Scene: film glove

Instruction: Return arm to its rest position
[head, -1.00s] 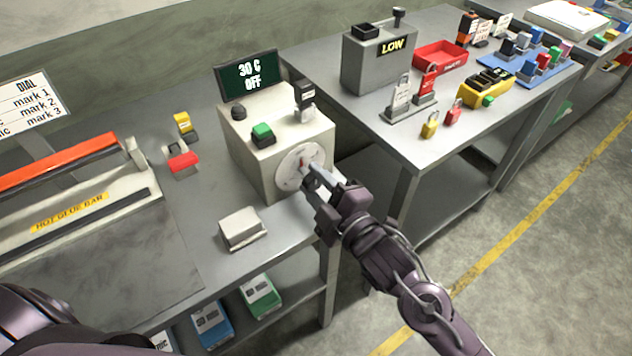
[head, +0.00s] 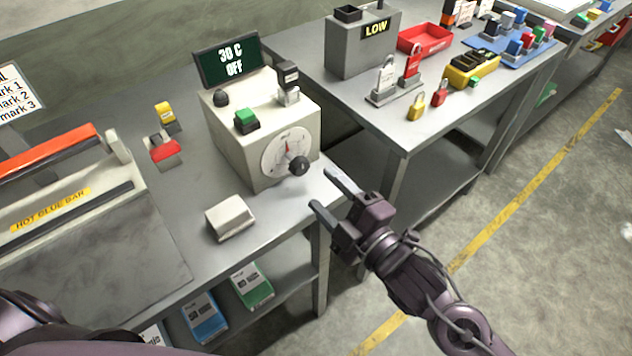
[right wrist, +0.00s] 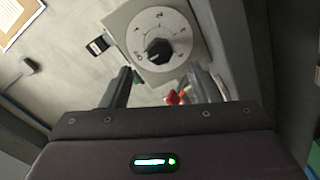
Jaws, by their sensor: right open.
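My right gripper (head: 322,190) is open and empty, in front of and to the right of the control box (head: 235,150), apart from it. The display (head: 229,60) above the box reads "30 C OFF". My left gripper is not in view.
A hot glue bar machine (head: 75,210) stands at left on the bench. A small white block (head: 230,217) lies near the bench's front edge. Padlocks, a red tray (head: 425,38) and a grey LOW box (head: 360,50) stand on the right bench. Open floor (head: 540,250) lies at right.

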